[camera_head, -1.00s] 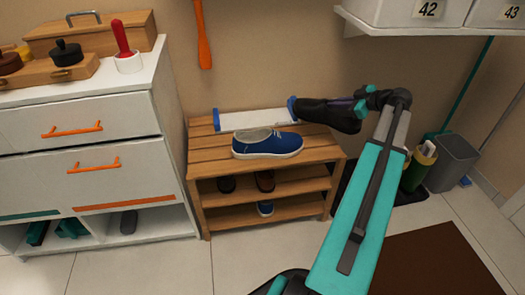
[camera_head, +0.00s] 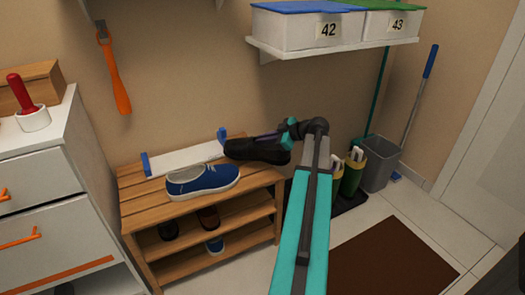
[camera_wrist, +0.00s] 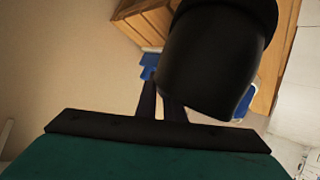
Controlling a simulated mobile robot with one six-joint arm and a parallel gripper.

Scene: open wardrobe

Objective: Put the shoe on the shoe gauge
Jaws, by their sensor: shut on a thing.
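A black shoe (camera_head: 257,151) is held in my gripper (camera_head: 268,138), at the right end of the rack's top. My gripper is shut on it; the fingertips are partly hidden. In the wrist view the black shoe (camera_wrist: 212,65) fills the upper middle, in front of my fingers (camera_wrist: 163,108). The shoe gauge (camera_head: 186,158), a white board with blue end stops, lies along the back of the rack top. The black shoe's left end is close to the gauge's right stop; I cannot tell if they touch. A blue stop (camera_wrist: 149,66) shows in the wrist view.
A blue sneaker (camera_head: 203,180) sits on the wooden rack (camera_head: 145,205) in front of the gauge. More shoes stand on the lower shelves. A wall shelf (camera_head: 335,46) with boxes 42 and 43 is above. A grey bin (camera_head: 380,163) and brown mat (camera_head: 385,262) are at right.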

